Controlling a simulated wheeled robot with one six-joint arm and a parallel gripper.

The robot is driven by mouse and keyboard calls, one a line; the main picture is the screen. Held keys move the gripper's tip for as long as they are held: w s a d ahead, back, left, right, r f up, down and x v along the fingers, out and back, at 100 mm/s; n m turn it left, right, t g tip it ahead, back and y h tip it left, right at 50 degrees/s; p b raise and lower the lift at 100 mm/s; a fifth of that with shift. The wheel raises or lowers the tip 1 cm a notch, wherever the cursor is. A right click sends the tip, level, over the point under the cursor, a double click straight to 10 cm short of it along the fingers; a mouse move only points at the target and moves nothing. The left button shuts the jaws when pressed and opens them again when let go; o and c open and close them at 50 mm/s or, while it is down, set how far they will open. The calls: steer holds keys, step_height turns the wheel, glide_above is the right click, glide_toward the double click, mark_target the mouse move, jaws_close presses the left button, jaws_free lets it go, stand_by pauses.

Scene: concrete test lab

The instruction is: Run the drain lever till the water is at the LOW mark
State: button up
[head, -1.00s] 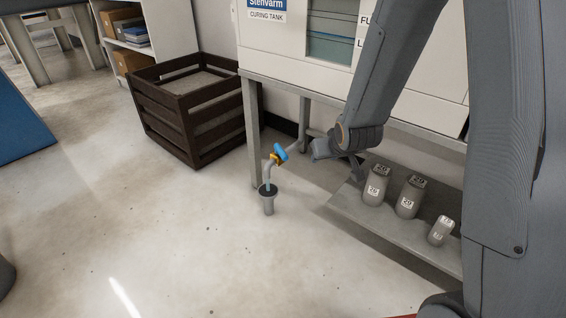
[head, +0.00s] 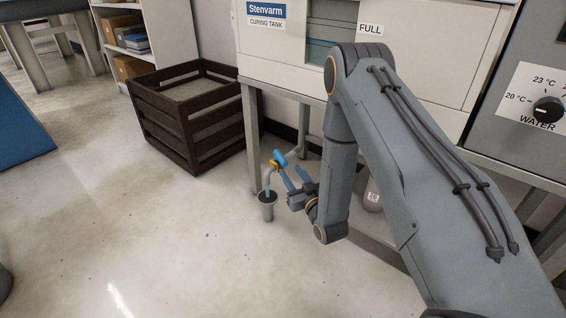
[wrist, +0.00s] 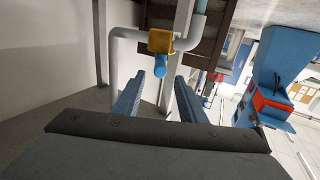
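The drain lever (head: 280,157) is a blue handle on a yellow valve in the grey drain pipe. In the wrist view the lever (wrist: 160,66) is between and just beyond the fingertips, not clasped. My gripper (head: 291,173) is open beside it; the wrist view shows its two blue fingers (wrist: 159,77) apart. A pale bluish stretch, seemingly water, shows between the spout and the drain cup (head: 268,212). The tank window (head: 320,47) has a teal lower part; the exact water level is unclear. The FULL label (head: 371,29) shows; the LOW mark is hidden behind my arm.
The tank's leg (head: 251,135) stands just behind the valve. A dark slatted crate (head: 190,135) is to the left. The low shelf on the right is mostly hidden by my arm. A WATER dial (head: 547,109) is at far right. The floor in front is clear.

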mark_target(285, 165)
steer(key=b+x, duration=0.3)
steer(key=x, duration=0.4)
steer(key=shift+w+a, duration=0.1)
steer(key=shift+w, duration=0.2)
jaws_close()
